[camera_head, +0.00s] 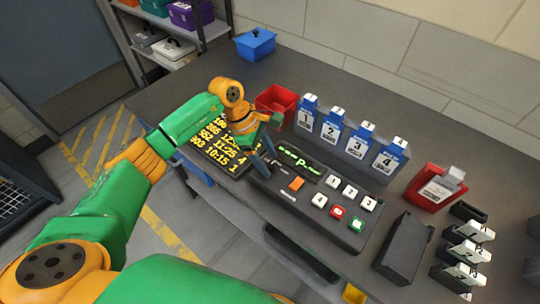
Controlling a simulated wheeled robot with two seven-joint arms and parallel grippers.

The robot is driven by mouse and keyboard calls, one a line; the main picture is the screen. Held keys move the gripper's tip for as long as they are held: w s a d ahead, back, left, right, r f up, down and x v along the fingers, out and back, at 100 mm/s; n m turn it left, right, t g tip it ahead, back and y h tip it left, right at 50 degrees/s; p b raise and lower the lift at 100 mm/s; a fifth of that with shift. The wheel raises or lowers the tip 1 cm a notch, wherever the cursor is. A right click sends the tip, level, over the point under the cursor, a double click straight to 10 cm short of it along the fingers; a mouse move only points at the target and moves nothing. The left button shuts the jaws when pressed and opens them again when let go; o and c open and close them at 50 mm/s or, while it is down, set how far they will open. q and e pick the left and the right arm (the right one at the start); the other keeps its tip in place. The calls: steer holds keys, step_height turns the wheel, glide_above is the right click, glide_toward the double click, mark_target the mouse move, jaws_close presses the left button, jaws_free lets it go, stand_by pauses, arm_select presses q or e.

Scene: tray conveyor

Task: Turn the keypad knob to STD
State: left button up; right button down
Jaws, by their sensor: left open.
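The keypad (335,228) is a dark panel on the bench. It has an orange key (296,183), white number keys, a red key, a green key and a small display with green characters. My left gripper (265,164) reaches over the keypad's left end, pointing down, with its dark fingers open. I cannot make out the knob or its setting; the gripper covers that end of the panel. I see no object between the fingers. My right gripper is not in view.
A board with yellow figures (217,146) lies left of the keypad. Behind stand a red bin (277,101), blue numbered holders (346,140) and a blue box (256,44). A red holder (431,190) and a dark tray (403,249) are to the right.

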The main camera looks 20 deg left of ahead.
arm_select(q)
steer(key=shift+w+d+f, duration=0.2)
steer(key=shift+w+f, duration=0.05)
steer(key=shift+f, duration=0.45)
steer(key=shift+s, duration=0.1)
steer(key=c, duration=0.4)
jaws_close()
steer(key=shift+r+n, duration=0.1)
steer(key=shift+n, duration=0.2)
steer(key=n+t, duration=0.1)
steer(key=n, duration=0.3)
steer(key=shift+s+t+p, duration=0.15)
steer(key=shift+t+p, duration=0.2)
steer(key=shift+t, duration=0.05)
steer(key=shift+s+d+n+t+y, duration=0.1)
steer(key=shift+n+t+y, duration=0.25)
steer(key=shift+n, duration=0.7)
steer(key=shift+n+t+y, duration=0.25)
steer(key=shift+n+y, duration=0.1)
steer(key=shift+n, duration=0.7)
